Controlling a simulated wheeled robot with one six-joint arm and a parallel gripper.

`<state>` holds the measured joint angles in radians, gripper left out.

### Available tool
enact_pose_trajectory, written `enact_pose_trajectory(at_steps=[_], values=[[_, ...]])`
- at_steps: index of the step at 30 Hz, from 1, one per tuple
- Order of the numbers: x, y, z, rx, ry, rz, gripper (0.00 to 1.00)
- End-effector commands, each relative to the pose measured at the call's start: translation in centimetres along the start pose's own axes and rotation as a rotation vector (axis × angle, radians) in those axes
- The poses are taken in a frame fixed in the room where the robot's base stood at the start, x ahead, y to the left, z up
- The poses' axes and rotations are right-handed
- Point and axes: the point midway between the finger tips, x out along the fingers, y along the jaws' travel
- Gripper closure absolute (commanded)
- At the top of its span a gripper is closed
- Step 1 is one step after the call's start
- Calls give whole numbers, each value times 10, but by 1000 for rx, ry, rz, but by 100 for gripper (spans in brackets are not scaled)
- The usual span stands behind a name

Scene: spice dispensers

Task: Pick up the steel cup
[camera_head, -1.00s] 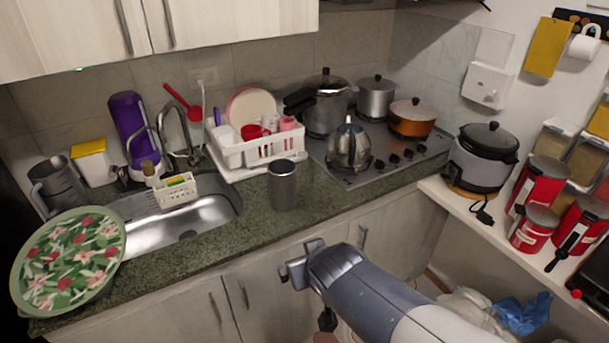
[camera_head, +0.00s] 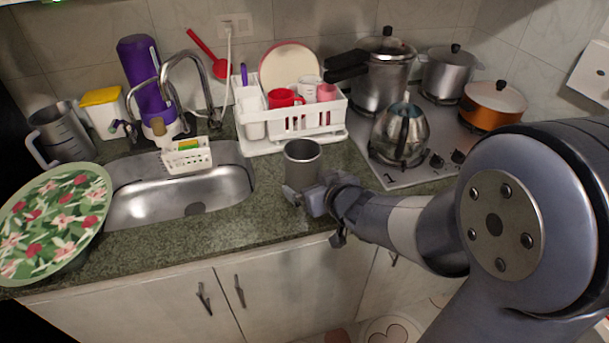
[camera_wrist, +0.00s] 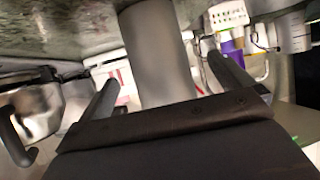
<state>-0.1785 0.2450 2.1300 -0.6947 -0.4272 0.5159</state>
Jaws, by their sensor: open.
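The steel cup (camera_head: 302,161) stands upright on the green stone counter, between the sink and the stove. My gripper (camera_head: 304,194) is at the cup's near side, low by its lower part, reaching in from the right. In the wrist view, which looks upside down, the cup (camera_wrist: 158,52) fills the space between the two spread fingers of my gripper (camera_wrist: 168,88). A gap shows on each side, so the jaws are open around the cup and not closed on it. The cup's lower part is partly hidden by the gripper in the head view.
A white dish rack (camera_head: 290,120) with cups and a plate stands just behind the cup. A steel kettle (camera_head: 400,135) on the stove is to its right. The sink (camera_head: 180,195) lies to the left. Bare counter (camera_head: 250,222) lies between the sink and the cup.

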Motion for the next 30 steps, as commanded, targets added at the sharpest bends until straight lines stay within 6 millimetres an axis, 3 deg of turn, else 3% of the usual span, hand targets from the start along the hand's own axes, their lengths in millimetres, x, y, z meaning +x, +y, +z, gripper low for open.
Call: enact_pose_trajectory(at_steps=[5,16,25,30], values=[[10,1,2,1,-1,1,1],[52,4,6,-1,0,0,1],[56,4,6,0,0,2,1],[56,4,6,0,0,2,14]])
